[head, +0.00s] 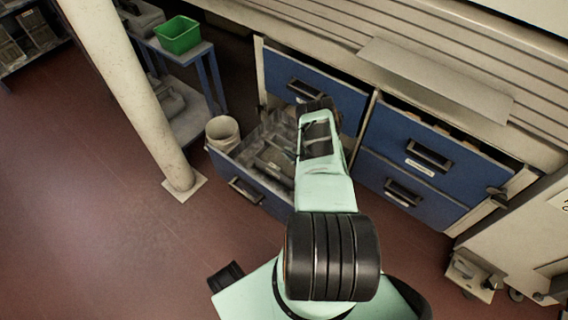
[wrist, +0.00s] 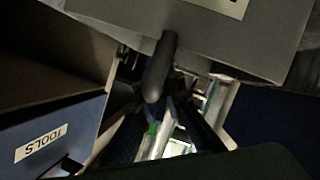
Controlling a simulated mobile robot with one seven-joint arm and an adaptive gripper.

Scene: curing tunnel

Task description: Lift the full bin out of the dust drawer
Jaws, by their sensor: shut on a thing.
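The dust drawer appears to be the pulled-out lower left blue drawer (head: 247,186) in the head view. Grey bin shapes (head: 272,157) show inside it, partly behind my arm. My arm reaches over the drawer, and its dark far end (head: 316,106) is by the upper left drawer front; the fingertips are hidden there. In the wrist view a grey box with a pale label (wrist: 205,22) fills the top, close to the camera. A dark rounded finger (wrist: 160,68) of my gripper seems to stand against it. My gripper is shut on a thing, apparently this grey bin. Its contents are not visible.
Right-hand drawers (head: 430,150) flank my arm. A beige bucket (head: 222,133) stands by the open drawer. A pillar (head: 140,95) and a green bin (head: 178,35) are left. Red floor there is clear.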

